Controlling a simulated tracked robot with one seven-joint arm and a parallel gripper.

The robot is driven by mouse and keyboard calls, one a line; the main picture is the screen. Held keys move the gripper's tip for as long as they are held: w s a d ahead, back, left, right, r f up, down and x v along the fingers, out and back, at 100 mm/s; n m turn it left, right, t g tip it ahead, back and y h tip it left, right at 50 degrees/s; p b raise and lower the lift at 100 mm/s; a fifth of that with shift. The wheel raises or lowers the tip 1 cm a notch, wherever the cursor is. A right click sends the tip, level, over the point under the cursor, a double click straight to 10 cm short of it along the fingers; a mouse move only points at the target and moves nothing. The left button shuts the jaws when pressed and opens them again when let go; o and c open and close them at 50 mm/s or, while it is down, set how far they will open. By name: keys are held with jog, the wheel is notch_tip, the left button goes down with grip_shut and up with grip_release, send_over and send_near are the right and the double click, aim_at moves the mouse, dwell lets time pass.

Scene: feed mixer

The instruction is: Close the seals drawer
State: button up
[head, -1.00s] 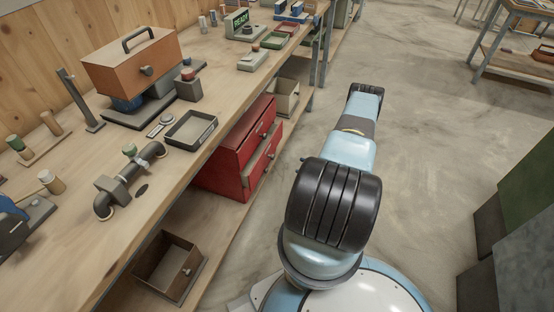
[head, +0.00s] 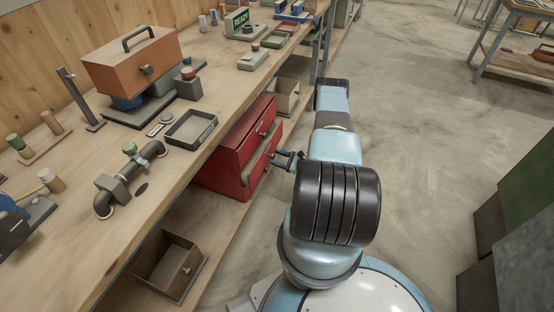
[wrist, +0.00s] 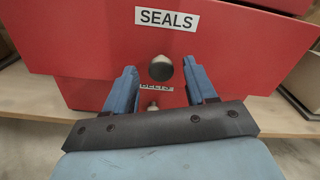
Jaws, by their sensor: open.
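The red drawer cabinet (head: 228,166) stands on the shelf under the bench, with a drawer standing out from its front in the head view. In the wrist view the red seals drawer (wrist: 95,42) carries a white SEALS label, with a round dark knob (wrist: 161,68) below it. My gripper (head: 281,157) is in front of the cabinet. In the wrist view its two blue fingers are apart, one on each side of the knob, with nothing held. Whether the fingers touch the drawer cannot be told. Below, a second label and knob are partly hidden.
An open wooden box (head: 170,265) sits on the lower shelf to the left, and a pale box (head: 285,97) beyond the cabinet. The wooden bench top (head: 75,215) overhangs the shelf. The floor to the right of my arm is clear up to dark green bins (head: 525,180).

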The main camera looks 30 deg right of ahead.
jog(key=shift+c, duration=0.3)
jog(key=shift+a, duration=0.1)
grip_shut()
dwell(0.4)
